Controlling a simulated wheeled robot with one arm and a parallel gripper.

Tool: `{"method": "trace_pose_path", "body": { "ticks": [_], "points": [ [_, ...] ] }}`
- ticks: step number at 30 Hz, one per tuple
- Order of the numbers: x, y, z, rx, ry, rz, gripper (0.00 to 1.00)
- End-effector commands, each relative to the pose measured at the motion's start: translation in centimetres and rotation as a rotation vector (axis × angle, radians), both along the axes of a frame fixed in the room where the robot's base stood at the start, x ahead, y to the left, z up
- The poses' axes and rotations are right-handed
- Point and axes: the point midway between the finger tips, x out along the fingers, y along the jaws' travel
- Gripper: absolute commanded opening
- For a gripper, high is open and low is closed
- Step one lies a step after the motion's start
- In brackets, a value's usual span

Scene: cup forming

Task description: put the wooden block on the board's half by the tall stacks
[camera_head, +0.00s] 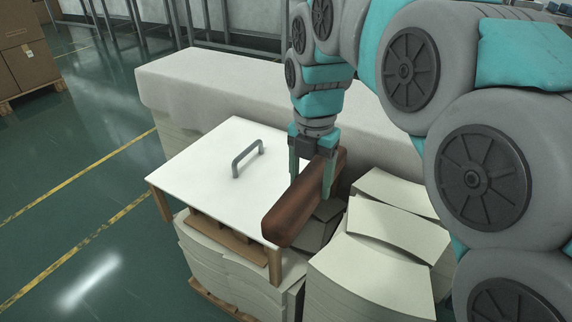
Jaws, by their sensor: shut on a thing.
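My gripper (313,177) points down and is shut on the wooden block (288,216), a long reddish-brown bar. The block is held level, at the right edge of the white board (193,172). Its near end overlaps the board's right front corner in the picture; I cannot tell whether it touches. The board has a grey handle (247,158) standing near its middle and brown wooden legs. The board's right edge is partly hidden behind the block and gripper.
Stacks of curved white sheets (378,240) stand right of the board, and more sheets (232,268) lie beneath it on a pallet. A long white-covered stack (220,90) runs behind. Cardboard boxes (25,55) stand far left. The floor at left is clear.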

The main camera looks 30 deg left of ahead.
Motion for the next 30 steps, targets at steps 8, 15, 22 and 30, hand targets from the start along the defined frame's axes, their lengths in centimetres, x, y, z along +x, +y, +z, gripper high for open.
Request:
{"method": "trace_pose_path", "body": {
  "ticks": [8, 15, 22, 30],
  "points": [
    [3.0, 3.4, -0.5, -0.001, -0.001, -0.001, 0.00],
    [5.2, 6.0, -0.7, 0.000, -0.001, -0.001, 0.00],
    [7.2, 8.1, -0.9, 0.003, -0.003, -0.002, 0.00],
    [7.8, 8.9, -1.2, -0.001, 0.000, -0.002, 0.00]
  ]
}}
